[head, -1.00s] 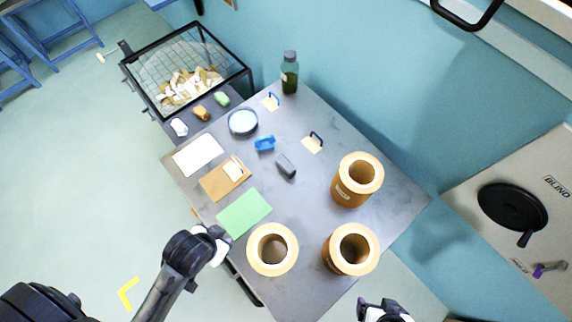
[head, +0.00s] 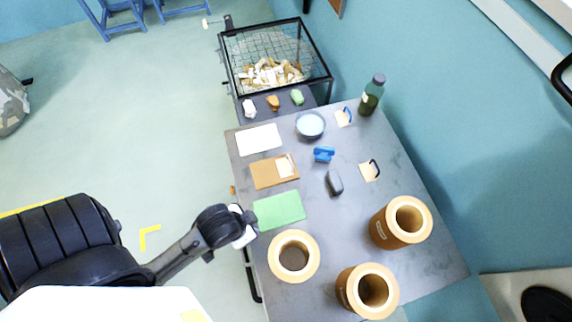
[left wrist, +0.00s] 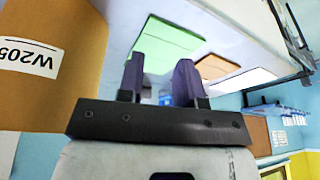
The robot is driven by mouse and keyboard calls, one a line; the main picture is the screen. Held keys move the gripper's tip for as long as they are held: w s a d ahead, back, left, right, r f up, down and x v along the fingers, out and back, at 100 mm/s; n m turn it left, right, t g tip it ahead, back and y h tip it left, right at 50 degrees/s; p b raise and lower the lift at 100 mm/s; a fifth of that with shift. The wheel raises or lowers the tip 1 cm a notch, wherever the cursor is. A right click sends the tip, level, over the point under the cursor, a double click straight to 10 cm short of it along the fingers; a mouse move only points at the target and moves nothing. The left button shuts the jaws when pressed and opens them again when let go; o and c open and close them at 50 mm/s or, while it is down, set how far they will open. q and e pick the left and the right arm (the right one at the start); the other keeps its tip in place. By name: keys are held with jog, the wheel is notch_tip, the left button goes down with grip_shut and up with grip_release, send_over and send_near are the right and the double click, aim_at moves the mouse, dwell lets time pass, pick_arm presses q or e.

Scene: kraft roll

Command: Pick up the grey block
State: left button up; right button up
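The grey block (head: 334,183) lies on the dark grey table (head: 350,235) in the head view, just in front of a blue object (head: 324,154). I cannot make it out in the left wrist view. My left gripper (head: 243,228) is at the table's left edge, beside the green mat and well apart from the block. In the left wrist view its two dark fingers (left wrist: 163,82) stand apart with nothing held between them. My right gripper is in neither current view.
Cardboard rolls (head: 293,257) (head: 402,222) (head: 368,291) stand on the near and right table. Flat green (head: 279,210), brown (head: 270,172) and white (head: 258,139) sheets lie left. A round dish (head: 310,125), green bottle (head: 371,95) and wire bin (head: 274,58) are behind.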

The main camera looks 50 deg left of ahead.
pick_arm(q)
jog(key=shift+o, duration=0.2)
jog(key=o, duration=1.2)
